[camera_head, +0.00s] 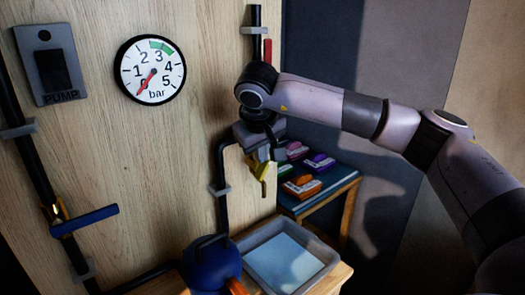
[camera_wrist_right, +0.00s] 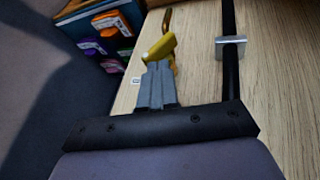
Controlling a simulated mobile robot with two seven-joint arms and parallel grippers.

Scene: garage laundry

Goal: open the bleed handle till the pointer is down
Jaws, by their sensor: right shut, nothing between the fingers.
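The round pressure gauge (camera_head: 151,70) is on the wooden panel; its red pointer slants down and left, near the 0 end. A yellow handle (camera_head: 261,171) shows at the panel's right edge, above the tray; the wrist view shows it too (camera_wrist_right: 161,47). I take it as the bleed handle, with no readable label. My right gripper (camera_head: 266,153) is shut and empty, its fingertips (camera_wrist_right: 158,66) right at the yellow handle. I cannot tell whether they touch. The gripper hides part of the pipe behind. My left gripper is out of view.
A grey tray (camera_head: 246,243) lies below, beside a blue vessel (camera_head: 211,262). A blue lever (camera_head: 84,220) is on the left pipe, under the PUMP switch (camera_head: 51,67). A red part (camera_head: 267,51) shows by the upper pipe. Coloured packs lie on the side table (camera_head: 338,184).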

